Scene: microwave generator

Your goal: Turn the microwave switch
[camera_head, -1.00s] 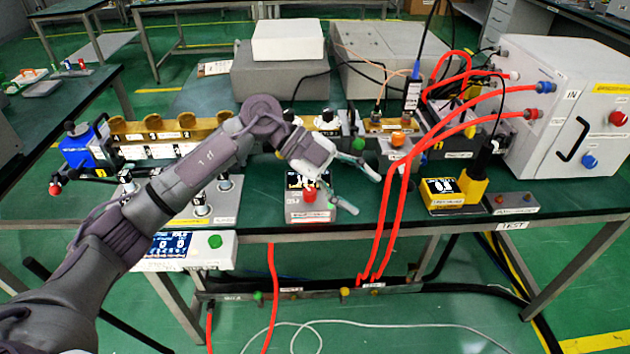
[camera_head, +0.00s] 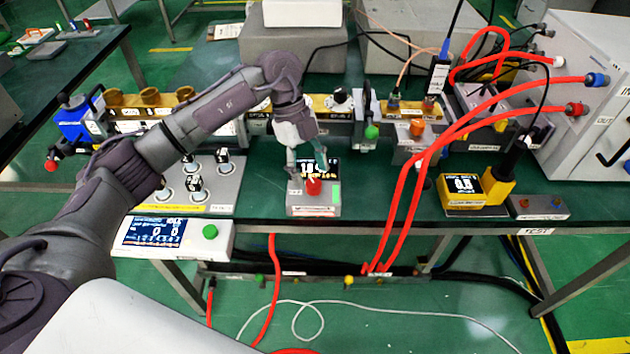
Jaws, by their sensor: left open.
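A small grey box (camera_head: 298,208) with a dark display and a red round knob (camera_head: 313,187) stands near the front edge of the table. A green patch shows at the right of its front. My left gripper (camera_head: 308,171) hangs over this box, pointing down, with its fingers apart on either side of the display, just behind the knob. It is open and holds nothing; I cannot tell whether a finger touches the box. My right gripper is out of view.
A white panel with a screen and green button (camera_head: 209,232) sits front left. Black-and-white knobs (camera_head: 194,184) stand behind it. Red cables (camera_head: 402,200) hang at the right, near a yellow meter (camera_head: 463,190). Bare green table (camera_head: 365,190) lies right of the grey box.

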